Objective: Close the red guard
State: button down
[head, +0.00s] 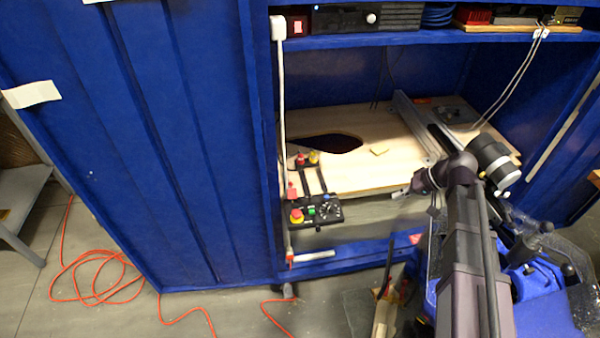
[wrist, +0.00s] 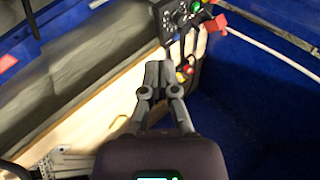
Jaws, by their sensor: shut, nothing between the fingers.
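My gripper (wrist: 158,72) is shut and empty, its two grey fingers together over the pale board's edge in the wrist view. In the head view it shows small (head: 402,193) at the board's front edge, right of the control box. The black control box (head: 315,212) has a red button, a green button and a dial; it also shows at the top of the wrist view (wrist: 180,20). A red piece (wrist: 213,24) sits beside the box, apart from my fingers; it seems to match a small red piece (head: 291,190) in the head view. I cannot tell for certain whether this is the guard, or how it stands.
A pale wooden board (head: 365,180) with a dark oval opening lies inside the blue cabinet (head: 190,130). A metal rail (head: 415,125) crosses it. A shelf (head: 400,40) with equipment is above. A white cable (head: 281,110) hangs at the left. An orange cable (head: 85,275) lies on the floor.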

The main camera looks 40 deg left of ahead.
jog(key=s+d+r+m+t+h+p, duration=0.1)
jog(key=s+d+r+m+h+p, duration=0.15)
jog(key=d+r+p, duration=0.65)
jog(key=s+d+r+m+t+h+p, duration=0.1)
jog(key=s+d+r+m+h+p, duration=0.2)
jog(key=d, duration=1)
jog(key=s+d+r+m+t+h+p, duration=0.1)
jog(key=s+d+r+m+h+p, duration=0.1)
jog(key=d+r+p, duration=0.55)
jog(key=w+a+f+y+b, duration=0.4)
jog(key=w+a+f+b, duration=0.2)
jog(key=a+f+b, duration=0.5)
jog(key=a+f+g+y+b, duration=0.1)
jog(key=a+f+y+b, duration=0.2)
jog(key=a+f+b, duration=0.2)
jog(key=w+a+f+m+y+b, duration=0.1)
jog(key=a+f+y+b, duration=0.2)
jog(key=a+b, duration=0.9)
jog(key=a+f+m+g+y+b, duration=0.1)
jog(key=a+f+y+b, duration=0.3)
jog(key=a, duration=1.7)
jog(key=shift+w+a+f+g+b, duration=0.1)
jog(key=shift+f+g+b, duration=0.05)
jog(key=shift+f+b, duration=1.1)
jog(key=shift+w+a+f+g+b, duration=0.1)
jog(key=shift+f+g+b, duration=0.05)
jog(key=shift+f+b, duration=1.05)
jog(key=shift+s+a+r, duration=0.15)
jog(key=shift+a+r, duration=0.05)
jog(key=shift+a, duration=0.3)
